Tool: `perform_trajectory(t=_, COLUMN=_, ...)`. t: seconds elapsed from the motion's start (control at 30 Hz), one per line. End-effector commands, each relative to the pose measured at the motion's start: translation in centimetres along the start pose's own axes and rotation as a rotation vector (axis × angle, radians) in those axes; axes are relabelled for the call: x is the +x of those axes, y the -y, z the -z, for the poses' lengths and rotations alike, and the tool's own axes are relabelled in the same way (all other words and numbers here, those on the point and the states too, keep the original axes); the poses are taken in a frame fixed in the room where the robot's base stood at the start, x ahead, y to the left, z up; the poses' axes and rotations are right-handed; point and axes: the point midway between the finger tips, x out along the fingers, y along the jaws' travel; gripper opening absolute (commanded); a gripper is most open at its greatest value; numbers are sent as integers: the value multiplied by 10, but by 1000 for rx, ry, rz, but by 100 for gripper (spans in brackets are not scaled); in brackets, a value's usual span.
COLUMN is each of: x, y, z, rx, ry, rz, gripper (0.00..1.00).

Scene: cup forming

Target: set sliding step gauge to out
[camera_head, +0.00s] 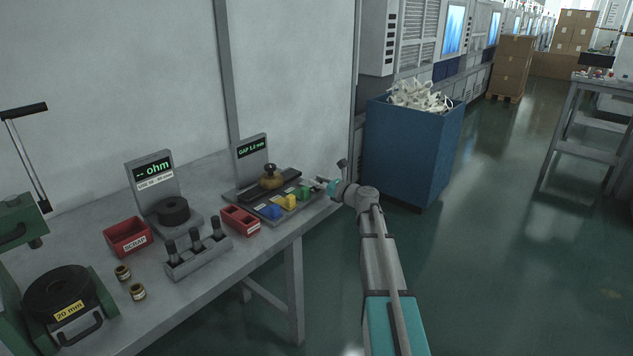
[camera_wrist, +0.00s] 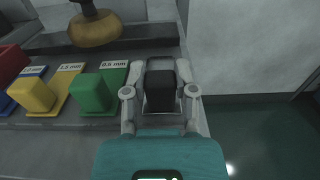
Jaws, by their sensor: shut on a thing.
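The sliding step gauge (camera_head: 285,203) lies along the front of the gap-gauge stand on the bench. It carries a blue step, a yellow step (camera_wrist: 32,93) and a green step (camera_wrist: 91,92). The green step's label reads 0.5 mm. My gripper (camera_head: 322,183) is at the right end of the gauge, beside the green step. In the wrist view my gripper (camera_wrist: 160,95) is shut on a black block-shaped handle (camera_wrist: 160,88), with one finger on each side. Whether the handle joins the steps is hard to see.
The stand's display (camera_head: 251,147) reads GAP 1.2 mm, and a brass-coloured piece (camera_head: 271,177) sits behind the steps. A red tray (camera_head: 240,219) is just left of the gauge. A blue bin (camera_head: 410,150) stands on the floor beyond the bench's right end.

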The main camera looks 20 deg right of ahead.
Motion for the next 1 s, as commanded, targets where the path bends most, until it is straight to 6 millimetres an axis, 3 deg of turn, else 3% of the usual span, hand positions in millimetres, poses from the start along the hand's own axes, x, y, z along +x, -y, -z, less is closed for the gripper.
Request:
perform_trajectory(t=0.1, x=-4, y=0, z=1, rx=-2, ry=-3, rz=2, gripper=0)
perform_trajectory(t=0.13, x=-4, y=0, z=1, rx=-2, ry=-3, rz=3, gripper=38)
perform_trajectory(t=0.3, x=-3, y=0, z=1, rx=-1, ry=-3, rz=2, gripper=69)
perform_trajectory(t=0.77, x=-4, y=0, z=1, rx=-1, ry=-2, rz=2, gripper=71)
perform_trajectory(t=1.0, x=-20, y=0, z=1, rx=-1, ry=-2, rz=4, gripper=71)
